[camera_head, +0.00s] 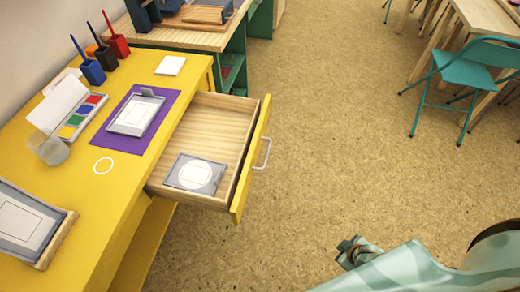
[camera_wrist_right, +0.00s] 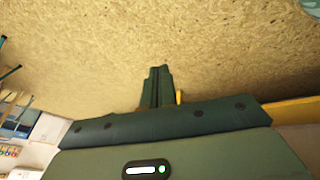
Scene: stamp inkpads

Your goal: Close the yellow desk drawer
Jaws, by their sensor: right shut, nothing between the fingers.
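The yellow desk drawer (camera_head: 254,150) is pulled well out of the yellow desk (camera_head: 120,190) in the head view. Its wooden inside shows, and a grey pad with a white circle (camera_head: 194,174) lies in its near part. A pale handle (camera_head: 264,154) is on the outer face of its front. My right gripper (camera_head: 352,250) is low and to the right of the drawer, apart from the handle. Its fingers are together and empty in the right wrist view (camera_wrist_right: 157,88), over bare floor. My left gripper is out of view.
On the desk are a purple mat (camera_head: 110,143) with a pad, a colour inkpad set (camera_head: 82,116), a clear cup (camera_head: 48,148) and brush holders (camera_head: 105,57). The floor between drawer and gripper is clear.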

